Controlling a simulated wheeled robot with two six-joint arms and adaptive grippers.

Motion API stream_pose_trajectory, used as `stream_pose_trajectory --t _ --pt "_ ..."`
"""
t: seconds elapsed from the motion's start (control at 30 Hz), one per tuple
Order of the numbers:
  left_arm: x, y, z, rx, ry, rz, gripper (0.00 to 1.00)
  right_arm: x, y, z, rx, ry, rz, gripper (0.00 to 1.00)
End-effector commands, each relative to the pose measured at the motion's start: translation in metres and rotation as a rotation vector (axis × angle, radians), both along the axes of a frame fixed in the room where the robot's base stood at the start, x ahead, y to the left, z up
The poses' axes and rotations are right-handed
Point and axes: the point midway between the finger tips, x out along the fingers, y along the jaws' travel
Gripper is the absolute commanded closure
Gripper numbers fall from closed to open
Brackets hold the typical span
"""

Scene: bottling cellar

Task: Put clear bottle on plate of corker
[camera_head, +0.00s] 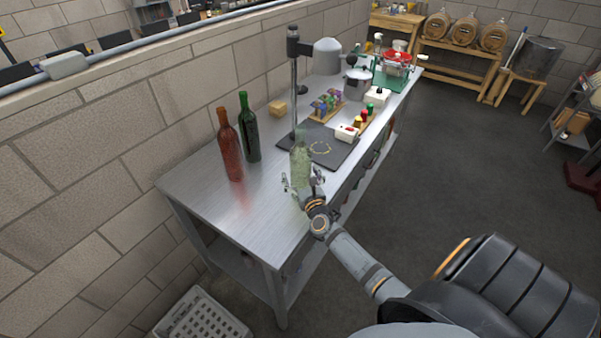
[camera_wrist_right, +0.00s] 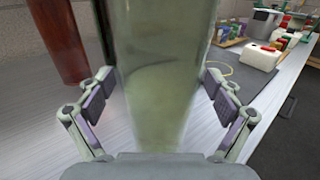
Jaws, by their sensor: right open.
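The clear bottle (camera_head: 301,163) is pale green glass and stands upright on the metal table near its front edge. In the right wrist view the clear bottle (camera_wrist_right: 160,75) fills the middle, between the fingers. My right gripper (camera_head: 302,184) is open around its lower part; in the wrist view its fingers (camera_wrist_right: 158,100) stand on both sides of the glass. The corker (camera_head: 295,85) has an upright post and a dark base plate (camera_head: 338,152) with a pale ring on it, just behind the bottle. My left gripper is not in view.
A red-brown bottle (camera_head: 230,150) and a dark green bottle (camera_head: 249,130) stand to the left on the table (camera_head: 212,195). A white box with a red button (camera_head: 346,133) is at the plate's right edge. Colored corks, a pot and a yellow block are farther back.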

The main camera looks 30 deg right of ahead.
Motion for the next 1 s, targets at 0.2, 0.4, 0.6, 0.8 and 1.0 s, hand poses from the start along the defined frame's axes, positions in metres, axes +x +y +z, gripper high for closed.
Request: stream_pose_trajectory --t 0.2,0.4,0.6,0.8,1.0 --pt "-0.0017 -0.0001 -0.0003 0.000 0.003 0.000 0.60 -0.0002 0.0001 0.0001 0.000 0.000 0.000 0.35" --pt "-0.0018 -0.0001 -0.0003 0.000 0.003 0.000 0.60 -0.0003 0.0001 0.0000 0.000 0.000 0.000 0.62" --pt "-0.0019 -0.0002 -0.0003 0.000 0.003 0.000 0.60 -0.0004 0.0001 0.0000 0.000 0.000 0.000 0.90" --pt "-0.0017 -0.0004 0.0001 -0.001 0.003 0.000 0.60 0.0009 0.0001 0.0040 -0.002 -0.007 -0.001 0.99" --pt "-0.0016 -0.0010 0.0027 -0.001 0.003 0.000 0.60 0.0007 -0.0001 0.0078 -0.002 -0.007 -0.001 0.99"
